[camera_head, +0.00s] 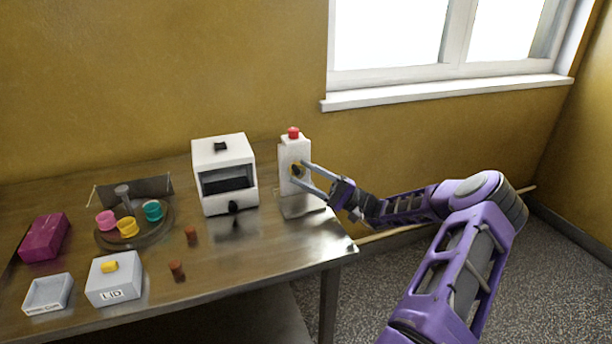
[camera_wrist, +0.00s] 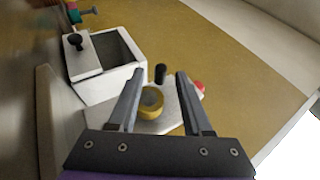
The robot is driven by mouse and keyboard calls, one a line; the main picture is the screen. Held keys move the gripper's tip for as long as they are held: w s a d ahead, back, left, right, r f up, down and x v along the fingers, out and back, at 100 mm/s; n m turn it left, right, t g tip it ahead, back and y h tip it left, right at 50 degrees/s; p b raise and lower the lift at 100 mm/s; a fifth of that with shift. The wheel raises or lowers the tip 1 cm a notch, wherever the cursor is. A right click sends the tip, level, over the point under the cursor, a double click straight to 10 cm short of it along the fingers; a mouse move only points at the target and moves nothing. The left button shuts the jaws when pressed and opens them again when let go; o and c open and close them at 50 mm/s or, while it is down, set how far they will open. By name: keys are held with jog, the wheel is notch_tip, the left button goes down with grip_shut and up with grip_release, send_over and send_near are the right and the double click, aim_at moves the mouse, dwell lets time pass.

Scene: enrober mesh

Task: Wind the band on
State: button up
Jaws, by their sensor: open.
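A white upright control box (camera_head: 292,152) with a red button (camera_head: 293,132) on top stands at the right end of the table. A round yellow knob (camera_head: 297,171) is on its front. My gripper (camera_head: 300,174) is open, its two fingers reaching to the box front at the knob. In the wrist view the yellow knob (camera_wrist: 151,101) shows between the open fingers (camera_wrist: 160,75), apart from both as far as I can see. A dark peg (camera_wrist: 161,72) shows just beyond it. The white machine (camera_head: 223,152) with a dark opening stands left of the box. I cannot make out the band.
A turntable (camera_head: 106,239) with pink, yellow and teal cups is at the left. A magenta box (camera_head: 45,237), a small open tray (camera_head: 64,291), a white box marked LID (camera_head: 125,290) and two brown pieces (camera_head: 177,269) lie nearby. The table's front middle is clear.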

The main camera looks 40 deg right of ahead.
jog(key=b+v, duration=0.1)
jog(key=v, duration=1.6)
jog(key=shift+s+f, duration=0.15)
jog(key=shift+f, duration=0.05)
